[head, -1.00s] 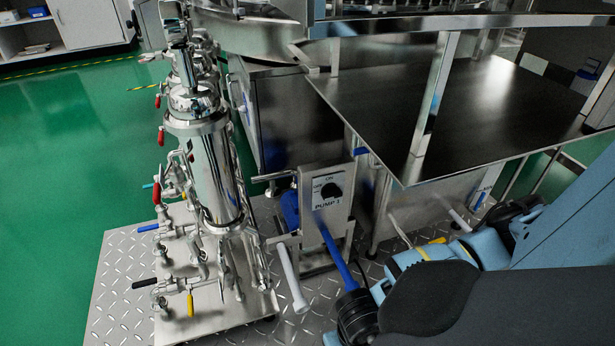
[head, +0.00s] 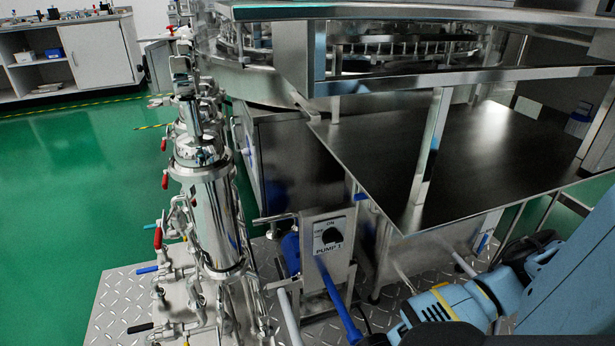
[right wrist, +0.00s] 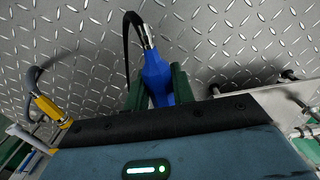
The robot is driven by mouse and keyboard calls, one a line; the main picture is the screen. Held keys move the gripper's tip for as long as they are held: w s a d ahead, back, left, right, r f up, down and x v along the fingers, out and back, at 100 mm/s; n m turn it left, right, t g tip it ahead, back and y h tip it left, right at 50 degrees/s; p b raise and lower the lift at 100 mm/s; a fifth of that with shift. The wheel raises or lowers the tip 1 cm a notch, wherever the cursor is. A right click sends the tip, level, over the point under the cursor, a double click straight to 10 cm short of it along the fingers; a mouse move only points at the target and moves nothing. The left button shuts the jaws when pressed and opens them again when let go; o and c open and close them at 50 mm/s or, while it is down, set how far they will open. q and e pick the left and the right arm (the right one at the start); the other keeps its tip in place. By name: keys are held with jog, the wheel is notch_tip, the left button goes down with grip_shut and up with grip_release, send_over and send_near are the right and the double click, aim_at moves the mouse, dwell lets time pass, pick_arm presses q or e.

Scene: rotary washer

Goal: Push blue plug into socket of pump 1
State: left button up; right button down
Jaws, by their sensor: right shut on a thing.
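The pump 1 switch box (head: 328,240), marked PUMP 1 with a black knob, stands upright at low centre in the head view. The blue plug (right wrist: 157,76) is in the right wrist view, with a metal end and black cable at its top. My right gripper (right wrist: 158,88) is shut on it, one dark green finger on each side. In the head view my right arm (head: 470,302) comes in from the lower right; its gripper is cut off or hidden at the bottom edge. I cannot make out the socket. My left gripper is not in view.
A blue bar (head: 340,302) and a pale bar (head: 288,318) slope down near the box. A steel filter column (head: 208,215) with valves stands left. A dark steel table (head: 480,165) overhangs on the right. A yellow plug (right wrist: 47,107) is at left in the wrist view.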

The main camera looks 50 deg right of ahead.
jog(key=shift+s+d+p, duration=0.25)
jog(key=shift+s+d, duration=0.35)
jog(key=shift+d, duration=0.35)
jog(key=shift+s+d+p, duration=0.2)
jog(key=shift+s+d, duration=0.35)
jog(key=shift+d, duration=0.35)
jog(key=shift+w, duration=0.1)
jog(key=shift+w+d+b, duration=0.3)
jog(key=shift+w+d, duration=0.2)
jog(key=shift+w, duration=0.3)
jog(key=shift+w+d+b, duration=0.25)
jog(key=shift+w+d, duration=0.3)
jog(key=shift+w, duration=0.3)
jog(key=shift+w+d+b, duration=0.3)
jog(key=shift+w+d, duration=0.2)
jog(key=shift+w, duration=0.3)
dwell(0.9)
jog(key=shift+w+d, duration=0.35)
jog(key=shift+w, duration=0.25)
dwell(0.4)
jog(key=c, duration=1.1)
grip_release()
